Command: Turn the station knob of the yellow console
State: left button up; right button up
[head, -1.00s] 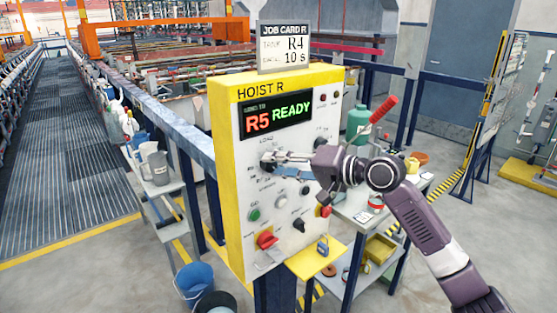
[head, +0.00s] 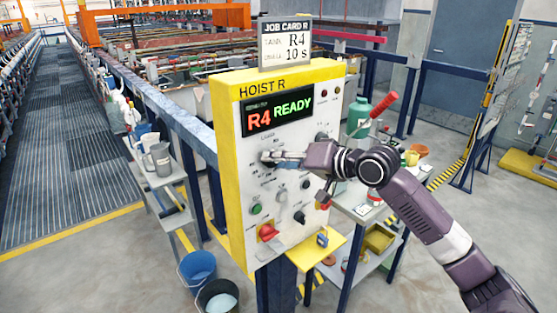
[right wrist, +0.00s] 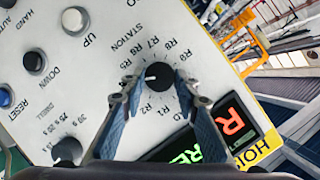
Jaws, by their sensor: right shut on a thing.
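The yellow-edged console (head: 228,150), marked HOIST R, stands upright in the middle of the head view. Its display (head: 277,111) reads R4 READY. The job card (head: 285,43) on top shows R4 and 10 s. The black station knob (right wrist: 158,77) sits on the white panel, ringed by R labels. Its white mark points left in the right wrist view, toward labels partly hidden by a finger. My right gripper (head: 268,158) reaches in from the right; in the right wrist view its fingers are around the knob, shut on it. My left gripper is not in view.
Below on the panel are a green button (head: 256,209) and a red switch (head: 267,232). A grey side shelf (head: 166,187) and buckets (head: 197,270) stand left. A bench with a green bottle (head: 358,116) stands right, behind my arm.

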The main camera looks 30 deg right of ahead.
jog(key=shift+f, duration=0.25)
jog(key=o, duration=1.1)
jog(key=shift+r, duration=0.15)
jog(key=shift+o, duration=0.2)
jog(key=shift+s, duration=0.1)
jog(key=v, duration=1.1)
jog(key=shift+s, duration=0.4)
jog(key=shift+d, duration=0.1)
